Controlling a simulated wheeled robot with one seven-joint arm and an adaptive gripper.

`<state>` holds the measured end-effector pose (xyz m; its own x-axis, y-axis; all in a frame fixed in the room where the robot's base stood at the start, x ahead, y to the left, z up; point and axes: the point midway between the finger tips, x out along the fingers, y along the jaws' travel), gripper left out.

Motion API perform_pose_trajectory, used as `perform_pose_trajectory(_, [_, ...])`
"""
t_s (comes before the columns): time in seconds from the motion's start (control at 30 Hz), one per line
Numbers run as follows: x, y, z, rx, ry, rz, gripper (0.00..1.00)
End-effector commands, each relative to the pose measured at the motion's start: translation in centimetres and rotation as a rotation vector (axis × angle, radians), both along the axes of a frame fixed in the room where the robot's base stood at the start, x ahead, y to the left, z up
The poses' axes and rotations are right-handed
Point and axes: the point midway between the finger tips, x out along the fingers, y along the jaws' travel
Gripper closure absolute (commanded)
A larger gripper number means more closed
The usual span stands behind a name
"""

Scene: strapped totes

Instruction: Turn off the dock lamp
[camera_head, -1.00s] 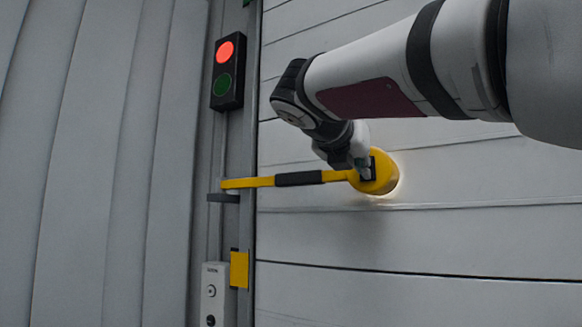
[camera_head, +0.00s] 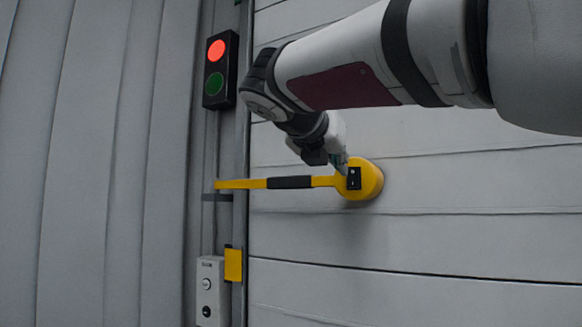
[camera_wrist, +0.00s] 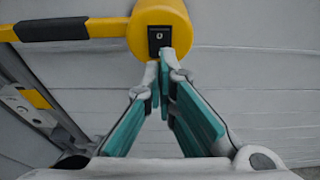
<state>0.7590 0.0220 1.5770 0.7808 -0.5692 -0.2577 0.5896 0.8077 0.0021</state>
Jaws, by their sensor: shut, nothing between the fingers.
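The dock lamp (camera_head: 371,179) is a yellow round head on a yellow arm with a black grip, in front of the pale panelled door. No glow shows around its head. A black rocker switch (camera_head: 354,178) sits on the head's face; the wrist view shows the switch (camera_wrist: 159,39) at top centre. My gripper (camera_head: 342,168) is shut and empty, its tips just beside the switch in the head view. In the wrist view my gripper (camera_wrist: 161,62) has its tips just below the switch, overlapping the lamp head's lower edge. I cannot tell whether they touch.
A signal light (camera_head: 220,70) with red lit hangs on the frame at upper left. A grey control box (camera_head: 210,290) and a yellow plate (camera_head: 233,265) are lower on the frame. The door panels (camera_head: 430,240) right of and below the lamp are clear.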

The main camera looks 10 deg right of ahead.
Motion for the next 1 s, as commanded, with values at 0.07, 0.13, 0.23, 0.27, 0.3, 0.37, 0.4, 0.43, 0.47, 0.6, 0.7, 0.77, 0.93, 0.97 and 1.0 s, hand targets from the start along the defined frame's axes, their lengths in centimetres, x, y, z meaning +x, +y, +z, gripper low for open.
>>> perform_pose_trajectory(0.07, [-1.1,1.0,0.6,0.001,-0.001,0.004,1.00])
perform_pose_trajectory(0.13, [-2.1,1.7,1.2,0.002,-0.001,0.004,1.00])
perform_pose_trajectory(0.23, [-3.4,2.6,1.9,0.001,0.000,0.003,1.00])
perform_pose_trajectory(0.27, [-3.7,2.8,2.1,0.000,0.001,0.002,1.00])
perform_pose_trajectory(0.3, [-4.0,3.0,2.3,0.000,0.001,0.001,1.00])
perform_pose_trajectory(0.37, [-4.4,3.4,2.5,0.000,0.001,0.001,1.00])
perform_pose_trajectory(0.4, [-4.6,3.5,2.6,0.000,0.002,0.000,1.00])
perform_pose_trajectory(0.43, [-4.8,3.6,2.7,0.000,0.002,0.000,1.00])
perform_pose_trajectory(0.47, [-4.9,3.6,2.7,0.000,0.002,0.000,1.00])
perform_pose_trajectory(0.6, [-5.0,3.8,2.8,0.000,0.002,0.000,1.00])
perform_pose_trajectory(0.7, [-5.0,3.7,2.8,0.000,0.002,-0.001,1.00])
perform_pose_trajectory(0.77, [-5.0,3.7,2.8,0.000,0.002,0.000,1.00])
perform_pose_trajectory(0.93, [-5.0,3.7,2.8,0.000,0.002,-0.001,1.00])
perform_pose_trajectory(0.97, [-5.0,3.7,2.8,0.000,0.002,-0.001,1.00])
perform_pose_trajectory(1.0, [-5.0,3.7,2.8,0.000,0.002,-0.001,1.00])
